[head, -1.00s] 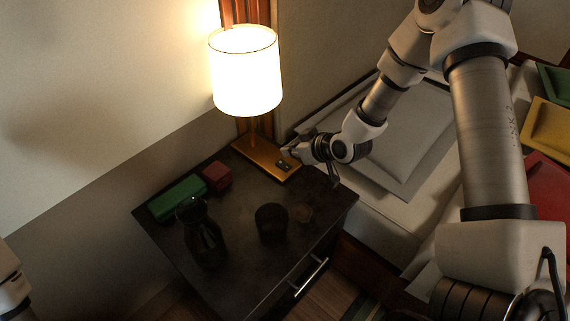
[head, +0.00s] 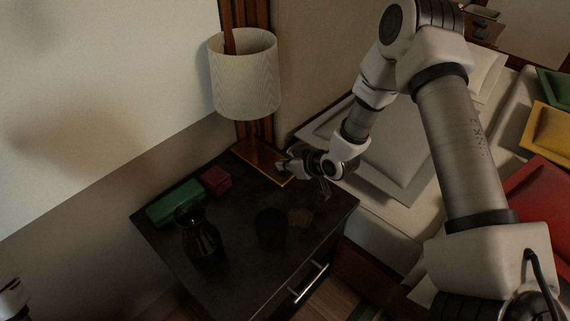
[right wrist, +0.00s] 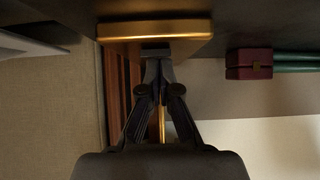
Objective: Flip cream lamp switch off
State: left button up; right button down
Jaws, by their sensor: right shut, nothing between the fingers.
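The cream lamp (head: 245,85) stands at the back corner of the dark nightstand, and its shade is unlit. Its gold base (head: 256,158) also shows in the right wrist view (right wrist: 170,30). My right gripper (head: 281,167) is shut and empty at the right end of the base, where it hides the switch in the head view. In the right wrist view the closed fingertips (right wrist: 157,65) are right by the base's edge; I cannot tell if they touch it. My left gripper is not in view; only a white piece of my left arm shows at the lower left.
The dark nightstand (head: 235,270) holds a green box (head: 175,202), a dark red box (head: 216,181), a dark vase (head: 202,240), a dark cup (head: 270,225) and a small brownish item (head: 300,217). The bed with a grey pillow (head: 400,150) is on the right.

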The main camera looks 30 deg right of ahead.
jog(key=shift+w+a+r, duration=0.1)
jog(key=shift+w+a, duration=0.15)
jog(key=shift+w, duration=0.45)
jog(key=shift+r, duration=0.25)
jog(key=r+p, duration=0.4)
jog(key=r, duration=0.1)
jog(key=shift+w+a, duration=0.15)
jog(key=shift+w, duration=0.2)
jog(key=shift+v, duration=0.9)
jog(key=r+p+v, duration=0.1)
jog(key=v, duration=0.6)
jog(key=shift+w, duration=0.25)
